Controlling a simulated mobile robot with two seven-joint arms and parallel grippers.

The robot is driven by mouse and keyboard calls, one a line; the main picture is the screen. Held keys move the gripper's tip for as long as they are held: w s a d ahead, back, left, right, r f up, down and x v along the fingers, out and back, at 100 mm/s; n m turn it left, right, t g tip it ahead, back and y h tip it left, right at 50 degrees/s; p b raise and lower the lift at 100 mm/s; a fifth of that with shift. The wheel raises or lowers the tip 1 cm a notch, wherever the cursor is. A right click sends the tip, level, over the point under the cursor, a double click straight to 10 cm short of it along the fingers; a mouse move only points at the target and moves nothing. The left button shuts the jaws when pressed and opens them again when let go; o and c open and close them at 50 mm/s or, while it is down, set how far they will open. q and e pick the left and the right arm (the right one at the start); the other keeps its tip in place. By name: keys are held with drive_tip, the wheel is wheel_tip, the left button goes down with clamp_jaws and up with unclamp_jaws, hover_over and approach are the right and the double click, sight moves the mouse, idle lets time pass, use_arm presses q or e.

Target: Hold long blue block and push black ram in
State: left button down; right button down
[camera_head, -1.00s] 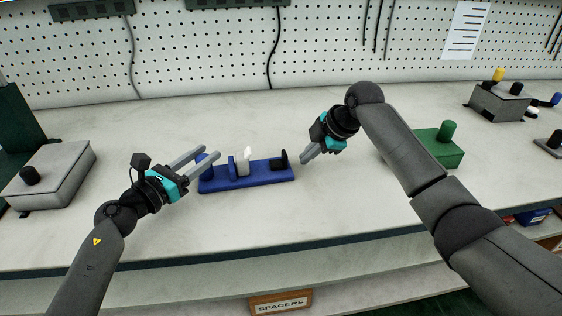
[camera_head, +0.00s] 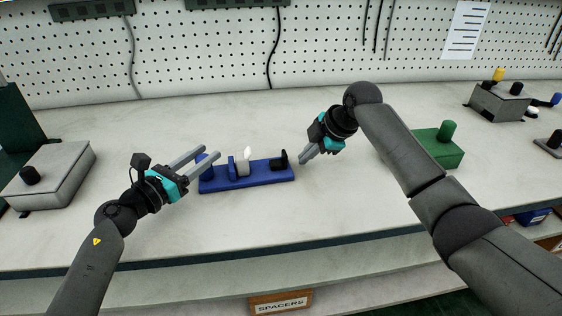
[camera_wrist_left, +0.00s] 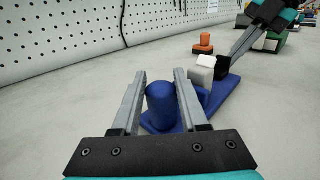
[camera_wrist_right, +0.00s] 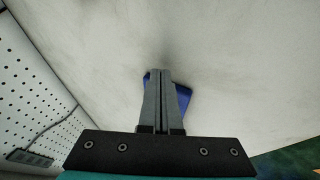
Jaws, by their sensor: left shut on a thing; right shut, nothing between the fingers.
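The long blue block (camera_head: 250,180) lies on the bench in the middle, with a blue post (camera_wrist_left: 160,103) at its left end. My left gripper (camera_head: 210,153) is shut on this post, a finger on each side. A pale grey piece with a white tip (camera_head: 244,162) stands mid-block beside a blue upright. The black ram (camera_head: 279,162) sits at the block's right end. My right gripper (camera_head: 302,160) is shut and empty, its tips just right of the ram; contact cannot be told. In the right wrist view the fingers (camera_wrist_right: 163,75) hide the ram and part of the block.
A grey box with a black knob (camera_head: 55,175) stands at the left. A green block with a post (camera_head: 440,148) stands right, behind my right arm. A grey fixture (camera_head: 497,102) is at the back right. The bench in front of the blue block is clear.

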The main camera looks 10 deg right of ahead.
sight(291, 167)
drive_tip(key=shift+s+a, duration=0.2)
drive_tip(key=shift+a, duration=1.75)
drive_tip(key=shift+d, duration=0.15)
drive_tip(key=shift+d+f, duration=0.1)
drive_tip(key=shift+d, duration=0.35)
drive_tip(key=shift+d+r, duration=0.1)
drive_tip(key=shift+r, duration=0.1)
wheel_tip(291, 167, up, 7)
drive_tip(key=shift+w+d, duration=0.15)
drive_tip(key=shift+w+d+f, duration=0.1)
drive_tip(key=shift+d+f, duration=0.3)
drive_tip(key=shift+f, duration=0.8)
drive_tip(key=shift+s+d+f, duration=0.1)
drive_tip(key=shift+d+f, duration=0.35)
drive_tip(key=shift+f, duration=0.75)
drive_tip(key=shift+w+d+f, duration=0.1)
drive_tip(key=shift+d+f, duration=0.3)
drive_tip(key=shift+f, duration=0.8)
